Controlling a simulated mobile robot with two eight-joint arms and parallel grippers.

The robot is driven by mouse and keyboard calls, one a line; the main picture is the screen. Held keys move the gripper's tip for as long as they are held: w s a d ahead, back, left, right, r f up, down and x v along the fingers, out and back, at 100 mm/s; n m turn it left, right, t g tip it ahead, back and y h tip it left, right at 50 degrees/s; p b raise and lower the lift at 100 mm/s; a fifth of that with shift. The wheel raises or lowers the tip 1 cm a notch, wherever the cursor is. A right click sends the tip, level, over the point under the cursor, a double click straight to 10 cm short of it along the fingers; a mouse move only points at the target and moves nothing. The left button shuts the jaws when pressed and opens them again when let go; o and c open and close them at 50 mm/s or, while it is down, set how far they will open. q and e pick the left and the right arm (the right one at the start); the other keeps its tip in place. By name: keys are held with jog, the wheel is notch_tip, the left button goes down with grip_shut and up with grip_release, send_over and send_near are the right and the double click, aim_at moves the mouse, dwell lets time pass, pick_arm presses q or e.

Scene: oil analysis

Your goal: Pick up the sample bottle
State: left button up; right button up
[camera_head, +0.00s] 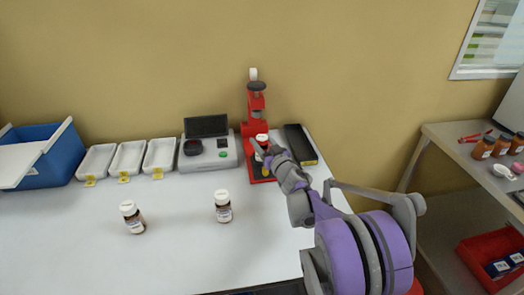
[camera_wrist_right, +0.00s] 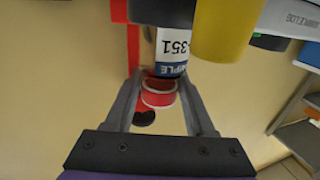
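A sample bottle (camera_head: 262,141) with a pale cap stands at the red stand (camera_head: 256,103), partly hidden by my right gripper (camera_head: 266,153). In the right wrist view a bottle with a white and blue label (camera_wrist_right: 174,50) appears upside down, beyond the fingertips. A red and white ring-shaped part (camera_wrist_right: 158,92), perhaps its cap, lies between my right gripper's fingers (camera_wrist_right: 160,95). The fingers are spread, with gaps beside that part. Two more brown bottles with white caps stand on the white table, one left (camera_head: 133,217) and one near the middle (camera_head: 223,206). My left gripper is not in view.
A grey instrument with a dark screen (camera_head: 209,143) stands left of the red stand. A black tray (camera_head: 300,144) lies to its right. Several white trays (camera_head: 128,158) and a blue bin (camera_head: 45,150) stand farther left. The table's front middle is clear.

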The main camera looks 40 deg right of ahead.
grip_shut()
jog(key=shift+r, duration=0.1)
